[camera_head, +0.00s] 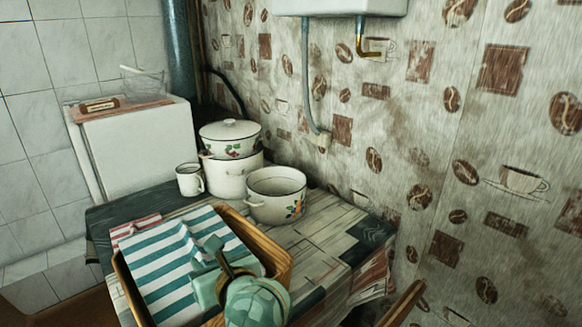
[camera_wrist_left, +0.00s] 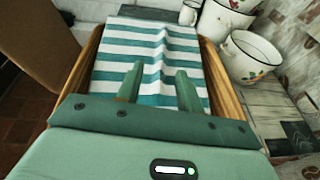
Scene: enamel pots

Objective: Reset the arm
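My left gripper (camera_head: 208,262) is green and hangs over a wooden tray (camera_head: 282,258) on the table. In the left wrist view its two fingers (camera_wrist_left: 158,82) stand apart with nothing between them. Below them a teal-and-white striped cloth (camera_head: 172,262) lies in the tray, with a raised fold along its middle; it also shows in the left wrist view (camera_wrist_left: 125,45). I cannot tell whether the fingers touch the cloth. My right gripper is in neither view.
Behind the tray stand a white mug (camera_head: 190,182), an open enamel pot (camera_head: 275,208) and a larger white pot (camera_head: 232,180) with a lidded flowered pot (camera_head: 228,138) on top. A red-striped cloth (camera_head: 132,227) lies at the tray's far left. Bare tabletop (camera_head: 325,235) shows at right.

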